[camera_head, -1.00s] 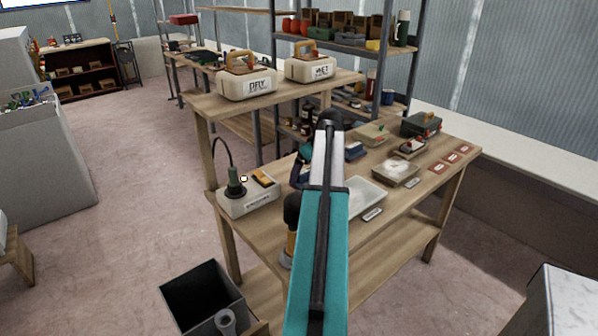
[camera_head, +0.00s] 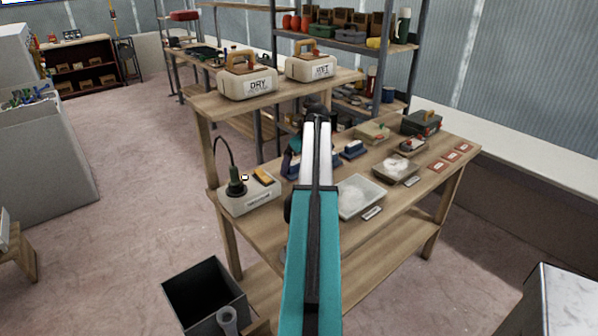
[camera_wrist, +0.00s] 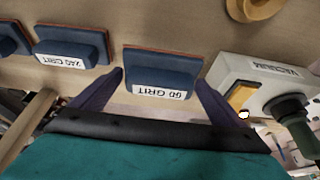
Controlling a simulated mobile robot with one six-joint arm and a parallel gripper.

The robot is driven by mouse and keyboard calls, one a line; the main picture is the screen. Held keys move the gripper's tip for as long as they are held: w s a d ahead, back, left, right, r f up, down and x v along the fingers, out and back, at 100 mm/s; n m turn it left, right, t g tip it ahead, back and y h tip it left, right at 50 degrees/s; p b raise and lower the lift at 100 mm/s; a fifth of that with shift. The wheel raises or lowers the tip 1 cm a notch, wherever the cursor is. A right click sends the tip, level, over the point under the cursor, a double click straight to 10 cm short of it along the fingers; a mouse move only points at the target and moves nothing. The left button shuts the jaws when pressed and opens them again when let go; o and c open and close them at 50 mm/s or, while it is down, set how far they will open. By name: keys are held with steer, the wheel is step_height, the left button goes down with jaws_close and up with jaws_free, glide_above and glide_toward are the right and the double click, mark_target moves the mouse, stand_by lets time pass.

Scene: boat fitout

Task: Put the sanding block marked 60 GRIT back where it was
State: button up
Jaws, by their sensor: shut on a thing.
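The sanding block marked 60 GRIT (camera_wrist: 161,68), dark blue with a reddish edge and white label, is between the fingers of my gripper (camera_wrist: 158,84) in the wrist view. The gripper is shut on it. Its label reads upside down there. I cannot tell whether the block touches the bench. A matching block marked 240 GRIT (camera_wrist: 72,48) sits to its left, apart from it, with a third blue block (camera_wrist: 10,38) at the left edge. In the head view my arm hides most of the gripper area; a blue block (camera_head: 353,150) shows right of the arm.
A vacuum unit (camera_wrist: 232,75) with a hose stands close right of the gripper in the wrist view, and at the bench's left end in the head view (camera_head: 243,200). A tray (camera_head: 350,205) lies right of my arm. DRY (camera_head: 247,84) and WET (camera_head: 311,68) boxes stand on the upper shelf.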

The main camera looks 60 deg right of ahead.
steer(key=shift+f+p, duration=0.55)
steer(key=shift+f, duration=1.15)
steer(key=shift+f, duration=0.1)
steer(key=o, duration=0.9)
steer(key=shift+r, duration=0.2)
steer(key=b+v, duration=0.2)
steer(key=v, duration=1)
steer(key=shift+s+f, duration=0.1)
steer(key=shift+s, duration=0.05)
